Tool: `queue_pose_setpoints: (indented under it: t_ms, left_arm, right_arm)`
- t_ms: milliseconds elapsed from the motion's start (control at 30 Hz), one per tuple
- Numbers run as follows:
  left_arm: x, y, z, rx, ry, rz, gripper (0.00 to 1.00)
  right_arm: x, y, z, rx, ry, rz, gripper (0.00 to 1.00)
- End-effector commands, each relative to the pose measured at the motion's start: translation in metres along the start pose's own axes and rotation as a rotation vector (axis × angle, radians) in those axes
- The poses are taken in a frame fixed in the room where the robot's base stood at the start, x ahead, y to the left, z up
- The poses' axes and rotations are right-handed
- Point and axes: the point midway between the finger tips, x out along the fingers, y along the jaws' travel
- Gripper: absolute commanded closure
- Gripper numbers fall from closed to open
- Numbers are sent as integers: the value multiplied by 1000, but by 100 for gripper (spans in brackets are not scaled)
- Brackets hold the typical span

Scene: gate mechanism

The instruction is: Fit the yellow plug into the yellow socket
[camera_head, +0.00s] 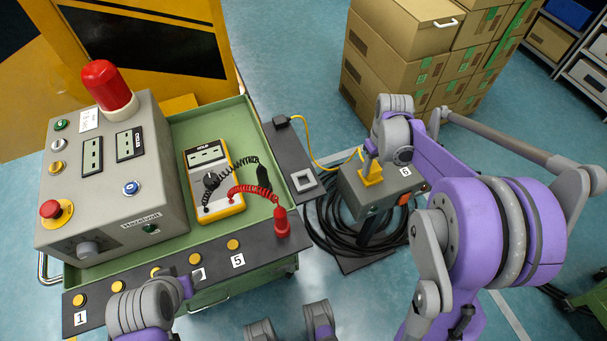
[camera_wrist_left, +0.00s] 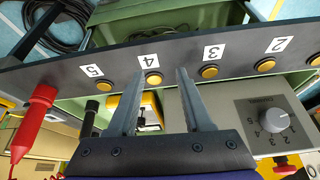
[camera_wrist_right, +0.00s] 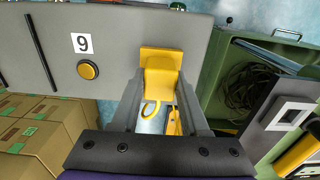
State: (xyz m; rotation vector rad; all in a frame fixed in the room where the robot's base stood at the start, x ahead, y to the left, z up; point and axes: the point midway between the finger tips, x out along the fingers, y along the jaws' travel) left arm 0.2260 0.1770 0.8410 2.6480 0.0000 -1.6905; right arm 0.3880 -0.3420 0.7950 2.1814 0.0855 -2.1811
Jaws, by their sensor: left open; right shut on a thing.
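The yellow plug (camera_head: 371,172) is in my right gripper (camera_head: 371,150), at the top of a grey box (camera_head: 350,191). In the right wrist view the plug (camera_wrist_right: 160,80) sits between the fingers of the right gripper (camera_wrist_right: 159,98), which are shut on it. Yellow shows right at the box surface; I cannot tell the socket apart from the plug or see how far the plug is in. A yellow cord (camera_head: 309,149) runs from the plug. My left gripper (camera_wrist_left: 156,75) is open and empty by the numbered button strip.
The grey box carries a label and an orange switch (camera_head: 404,198). Black cable (camera_head: 329,232) lies coiled around its foot. A green cart (camera_head: 244,113) holds a control box (camera_head: 112,184) and a yellow multimeter (camera_head: 213,178). Cardboard boxes (camera_head: 390,63) stand behind.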

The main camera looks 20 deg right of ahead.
Motion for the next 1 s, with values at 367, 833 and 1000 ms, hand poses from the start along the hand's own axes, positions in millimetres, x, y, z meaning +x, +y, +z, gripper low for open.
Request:
queue_pose_setpoints:
  t_ms: [367, 833, 1000]
  left_arm:
    - [1, 0, 1, 0, 0, 0, 50]
    - [3, 0, 2, 0, -1, 0, 50]
    - [3, 0, 2, 0, -1, 0, 50]
  right_arm:
    - [2, 0, 0, 0, 0, 0, 100]
    - [5, 0, 0, 0, -1, -1, 58]
    - [4, 0, 0, 0, 0, 0, 42]
